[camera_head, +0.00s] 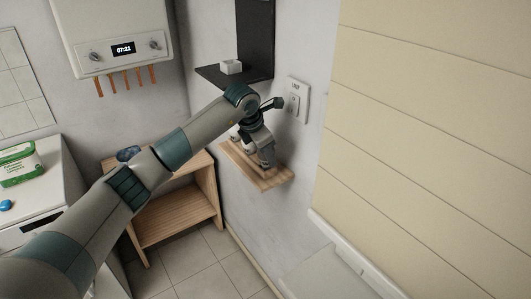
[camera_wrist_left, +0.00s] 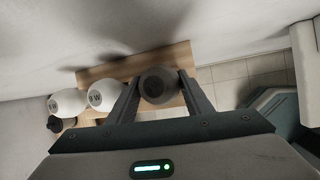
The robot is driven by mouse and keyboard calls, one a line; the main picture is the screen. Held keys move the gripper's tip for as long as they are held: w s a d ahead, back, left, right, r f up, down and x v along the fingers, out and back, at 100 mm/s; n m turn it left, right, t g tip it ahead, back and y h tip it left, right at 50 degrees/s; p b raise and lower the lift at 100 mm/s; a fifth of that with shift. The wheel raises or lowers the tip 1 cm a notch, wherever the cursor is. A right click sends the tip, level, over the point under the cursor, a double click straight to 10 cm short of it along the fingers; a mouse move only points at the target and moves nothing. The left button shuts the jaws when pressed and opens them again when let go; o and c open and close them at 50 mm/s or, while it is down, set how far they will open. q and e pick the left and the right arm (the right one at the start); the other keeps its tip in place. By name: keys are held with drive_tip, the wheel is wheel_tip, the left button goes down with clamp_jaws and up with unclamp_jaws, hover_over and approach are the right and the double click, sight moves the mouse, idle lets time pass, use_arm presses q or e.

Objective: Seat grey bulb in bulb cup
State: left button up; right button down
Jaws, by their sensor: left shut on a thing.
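My left gripper (camera_head: 266,158) is low over the small wooden wall shelf (camera_head: 282,180), which also shows in the left wrist view (camera_wrist_left: 105,72). In the left wrist view its two fingers are shut on a dark grey round thing (camera_wrist_left: 158,84), which looks like the grey bulb seen end-on. Whether the bulb touches the shelf, I cannot tell. Two white bulbs, one (camera_wrist_left: 101,96) close to the left finger and one (camera_wrist_left: 68,102) farther left, sit in a row at the shelf. A small white square cup (camera_head: 231,67) stands on a black wall shelf; whether it is the bulb cup is unclear.
The black shelf (camera_head: 262,40) is above the wooden one, with a wall switch (camera_head: 296,100) to its right. A wooden side table (camera_head: 204,190) stands at lower left of the wall shelf. A small dark thing (camera_wrist_left: 60,124) lies below the white bulbs.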

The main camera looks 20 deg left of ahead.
use_arm(q)
drive_tip(key=shift+f+b, duration=0.3)
drive_tip(key=shift+f, duration=0.05)
use_arm(e)
drive_tip(key=shift+f, duration=0.35)
use_arm(q)
drive_tip(key=o, duration=1.1)
drive_tip(key=b+v, duration=0.2)
drive_tip(key=v, duration=0.4)
drive_tip(key=shift+a+r, duration=0.1)
drive_tip(key=shift+r, duration=0.05)
drive_tip(key=shift+b+v, duration=1.3)
drive_tip(key=shift+v, duration=4.3)
use_arm(e)
drive_tip(key=w+a+r+t, duration=0.1)
drive_tip(key=w+a+t, duration=0.1)
drive_tip(key=w, duration=0.6)
drive_tip(key=w+a+r+t+y, duration=0.1)
drive_tip(key=w+a, duration=0.3)
drive_tip(key=w, duration=0.5)
drive_tip(key=shift+a+r+t+y, duration=0.2)
drive_tip(key=shift+a+t+y, duration=0.15)
drive_tip(key=shift+t, duration=0.55)
drive_tip(key=shift+s, duration=0.1)
